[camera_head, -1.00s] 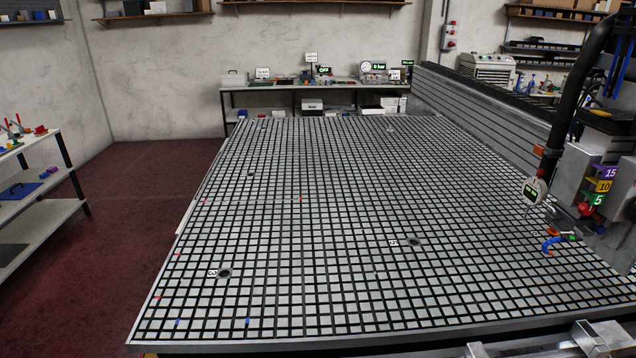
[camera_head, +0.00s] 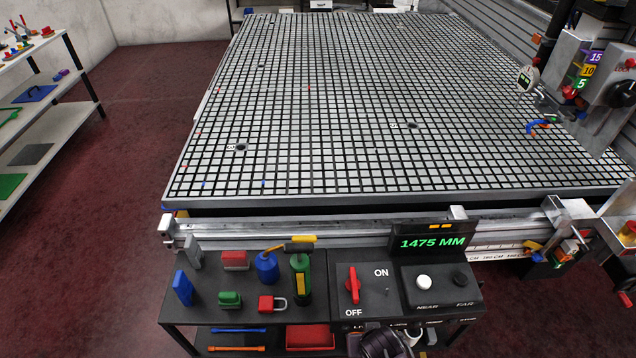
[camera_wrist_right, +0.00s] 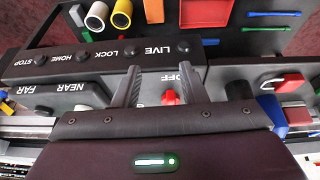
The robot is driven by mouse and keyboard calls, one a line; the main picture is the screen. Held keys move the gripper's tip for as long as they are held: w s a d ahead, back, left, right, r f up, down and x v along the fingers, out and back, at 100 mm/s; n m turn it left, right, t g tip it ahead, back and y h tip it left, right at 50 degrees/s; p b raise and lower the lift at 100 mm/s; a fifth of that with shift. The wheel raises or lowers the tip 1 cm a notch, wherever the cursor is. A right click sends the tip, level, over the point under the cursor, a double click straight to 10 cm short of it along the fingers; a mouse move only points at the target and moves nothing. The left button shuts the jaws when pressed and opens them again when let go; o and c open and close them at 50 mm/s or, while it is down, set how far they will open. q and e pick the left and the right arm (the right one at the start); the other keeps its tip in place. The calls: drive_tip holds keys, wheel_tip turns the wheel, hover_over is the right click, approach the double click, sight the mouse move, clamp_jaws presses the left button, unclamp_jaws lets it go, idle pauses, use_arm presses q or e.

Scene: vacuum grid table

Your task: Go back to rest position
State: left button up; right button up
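My right gripper (camera_wrist_right: 160,72) shows in the right wrist view with its two dark fingers apart and nothing held between them. It is over the control console (camera_wrist_right: 45,62), and a red knob (camera_wrist_right: 170,97) shows partly between and below the fingers. In the head view the red switch knob (camera_head: 352,284) stands on the console between the ON and OFF labels. A dark rounded part at the bottom edge of the head view looks like part of my right arm. My left gripper is in neither view.
The grid table (camera_head: 330,170) is bare of workpieces. A display (camera_head: 432,241) reads 1475 MM. A dark shelf (camera_head: 215,308) left of the console holds a red padlock (camera_head: 272,304), a blue bottle (camera_head: 266,267) and a green bottle (camera_head: 301,282). Red floor is open at left.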

drive_tip(key=s+d+f+b, duration=0.1)
drive_tip(key=s+d+f, duration=0.15)
drive_tip(key=f, duration=0.45)
drive_tip(key=s+d+f+n+g+b, duration=0.1)
drive_tip(key=s+d+f, duration=0.1)
drive_tip(key=d+f, duration=0.35)
drive_tip(key=s+d+f+b, duration=0.1)
drive_tip(key=s+f, duration=0.1)
drive_tip(key=f, duration=0.7)
drive_tip(key=s+d+f+g+b, duration=0.1)
drive_tip(key=s+f, duration=0.5)
drive_tip(key=s, duration=0.4)
drive_tip(key=s+d+f+n+g+b, duration=0.1)
drive_tip(key=s+f, duration=0.5)
drive_tip(key=s, duration=0.4)
drive_tip(key=shift+d+f, duration=0.15)
